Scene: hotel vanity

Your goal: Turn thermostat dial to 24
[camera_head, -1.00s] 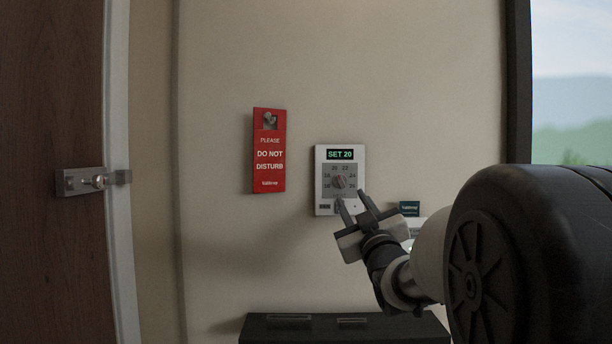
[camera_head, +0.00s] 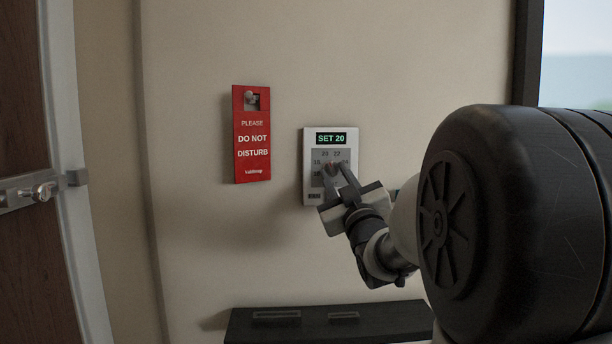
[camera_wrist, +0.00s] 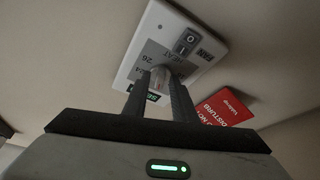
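The white thermostat (camera_head: 311,199) is on the wall, and its green display (camera_head: 331,139) reads SET 20. Its round dial (camera_head: 331,168) is partly hidden behind my fingers in the head view. My gripper (camera_head: 336,171) reaches up to the dial with its two fingers apart. In the wrist view the thermostat (camera_wrist: 150,30) appears tilted, with the dial knob (camera_wrist: 160,78) between the open fingers (camera_wrist: 157,88). I cannot tell whether either finger touches the knob.
A red DO NOT DISTURB hanger (camera_head: 252,135) hangs on the wall left of the thermostat; it also shows in the wrist view (camera_wrist: 222,106). A dark shelf (camera_head: 330,322) is below. A door with a metal latch (camera_head: 30,192) is at far left.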

